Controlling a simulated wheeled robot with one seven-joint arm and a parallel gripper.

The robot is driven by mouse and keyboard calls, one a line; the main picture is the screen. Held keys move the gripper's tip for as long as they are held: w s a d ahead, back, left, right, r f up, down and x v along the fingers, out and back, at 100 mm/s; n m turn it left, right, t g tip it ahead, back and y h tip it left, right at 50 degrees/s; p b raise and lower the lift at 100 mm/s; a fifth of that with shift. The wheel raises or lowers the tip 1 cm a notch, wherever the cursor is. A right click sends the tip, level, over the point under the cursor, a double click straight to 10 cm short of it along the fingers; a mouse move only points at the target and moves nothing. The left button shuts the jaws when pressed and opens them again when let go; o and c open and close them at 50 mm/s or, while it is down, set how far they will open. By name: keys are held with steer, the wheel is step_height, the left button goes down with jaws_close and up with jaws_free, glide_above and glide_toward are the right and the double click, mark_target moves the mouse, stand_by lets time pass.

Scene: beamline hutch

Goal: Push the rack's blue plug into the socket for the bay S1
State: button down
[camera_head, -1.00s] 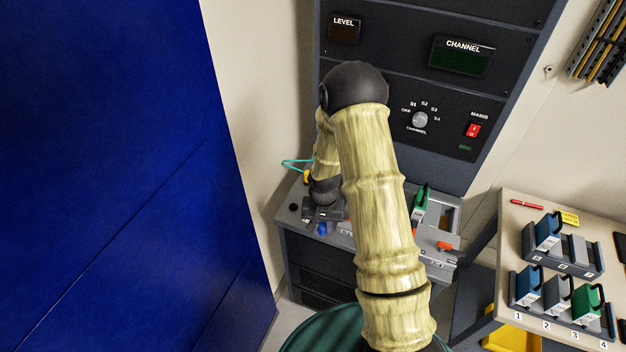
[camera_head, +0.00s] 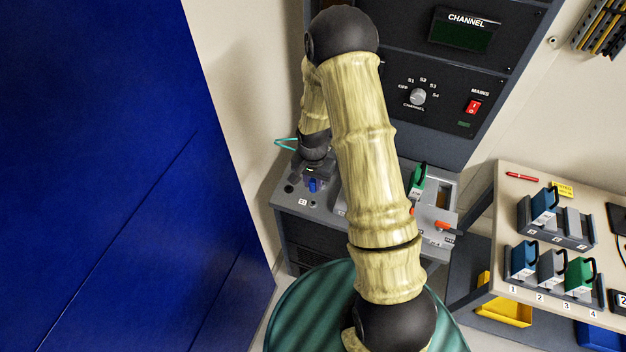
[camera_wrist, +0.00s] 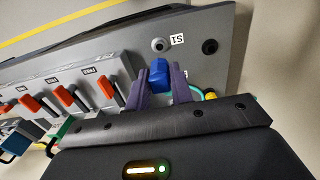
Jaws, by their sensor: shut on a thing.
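My gripper (camera_wrist: 159,80) is shut on the blue plug (camera_wrist: 158,72), with one purple-grey finger on each side of it. The plug also shows in the head view (camera_head: 313,185), under my wrist at the left end of the rack's sloping panel. The S1 socket (camera_wrist: 160,44), a pale ring with a dark hole, lies just beyond the plug in the wrist view. The S1 label (camera_wrist: 177,40) is beside it, upside down there. The plug is not in that hole, and its gap above the panel cannot be told. The plug's lower end is hidden.
A dark round hole (camera_wrist: 210,47) lies beyond the label. A teal cable (camera_wrist: 196,91) runs behind the right finger. Bays with orange levers (camera_wrist: 70,95) stand left in the wrist view. A blue wall (camera_head: 120,180) rises left; a bench (camera_head: 510,180) with modules stands right.

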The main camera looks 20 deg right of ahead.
steer(key=shift+f+b, duration=2)
steer(key=shift+f, duration=1.15)
steer(key=shift+f+b, duration=0.4)
steer(key=shift+f, duration=0.15)
steer(key=c, duration=1.1)
jaws_free()
steer(key=shift+c, duration=0.2)
steer(key=shift+r, duration=0.15)
step_height(320, 180, up, 17)
steer(key=b, duration=0.3)
steer(key=shift+r, duration=0.1)
